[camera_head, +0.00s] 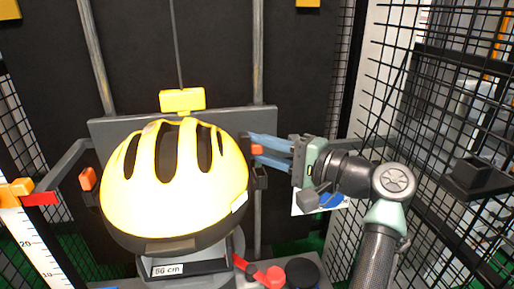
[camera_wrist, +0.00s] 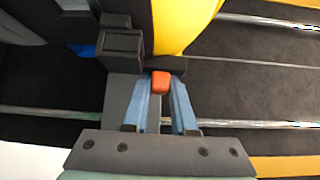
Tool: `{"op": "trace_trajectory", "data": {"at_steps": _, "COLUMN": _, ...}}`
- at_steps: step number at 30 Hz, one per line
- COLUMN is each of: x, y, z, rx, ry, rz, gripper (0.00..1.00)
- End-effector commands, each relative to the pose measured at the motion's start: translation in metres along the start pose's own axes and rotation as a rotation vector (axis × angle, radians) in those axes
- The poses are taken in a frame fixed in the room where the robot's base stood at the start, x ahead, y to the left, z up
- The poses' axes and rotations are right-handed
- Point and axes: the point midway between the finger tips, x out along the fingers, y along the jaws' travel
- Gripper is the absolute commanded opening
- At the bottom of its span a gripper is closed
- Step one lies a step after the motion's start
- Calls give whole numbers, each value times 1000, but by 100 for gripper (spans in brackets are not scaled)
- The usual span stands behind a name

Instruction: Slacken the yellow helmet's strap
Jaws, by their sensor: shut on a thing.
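The yellow helmet (camera_head: 130,203) with dark vents sits upright on a grey stand in the head view. Its yellow edge also shows in the wrist view (camera_wrist: 180,25). An orange tab (camera_head: 257,149) is at the helmet's right side, beside a dark bracket (camera_head: 260,178). My gripper (camera_head: 262,150) reaches in from the right. In the wrist view its blue fingers (camera_wrist: 161,88) are shut on the orange tab (camera_wrist: 161,82), one on each side. A second orange tab (camera_head: 88,179) is at the helmet's left side. I cannot make out the strap itself.
A yellow block (camera_head: 182,100) hangs on a cable above the helmet, between two metal rails. A label plate (camera_head: 176,268) and a red lever (camera_head: 262,274) are below. A white scale (camera_head: 35,250) stands at left. Black wire mesh (camera_head: 450,130) closes the right side.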

Motion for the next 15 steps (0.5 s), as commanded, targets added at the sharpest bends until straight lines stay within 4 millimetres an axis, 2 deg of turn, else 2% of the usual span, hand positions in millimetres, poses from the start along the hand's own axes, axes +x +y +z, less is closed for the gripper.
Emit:
{"op": "trace_trajectory", "data": {"at_steps": 1, "x": 0, "y": -12, "z": 0, "rx": 0, "ry": 0, "rz": -1, "gripper": 7}}
{"op": "trace_trajectory", "data": {"at_steps": 3, "x": 0, "y": -15, "z": 0, "rx": 0, "ry": 0, "rz": -1, "gripper": 7}}
{"op": "trace_trajectory", "data": {"at_steps": 12, "x": 0, "y": -12, "z": 0, "rx": 1, "ry": 0, "rz": -1, "gripper": 7}}
{"op": "trace_trajectory", "data": {"at_steps": 13, "x": 0, "y": -12, "z": 0, "rx": 1, "ry": 0, "rz": -1, "gripper": 30}}
{"op": "trace_trajectory", "data": {"at_steps": 15, "x": 0, "y": -12, "z": 0, "rx": 1, "ry": 0, "rz": 0, "gripper": 43}}
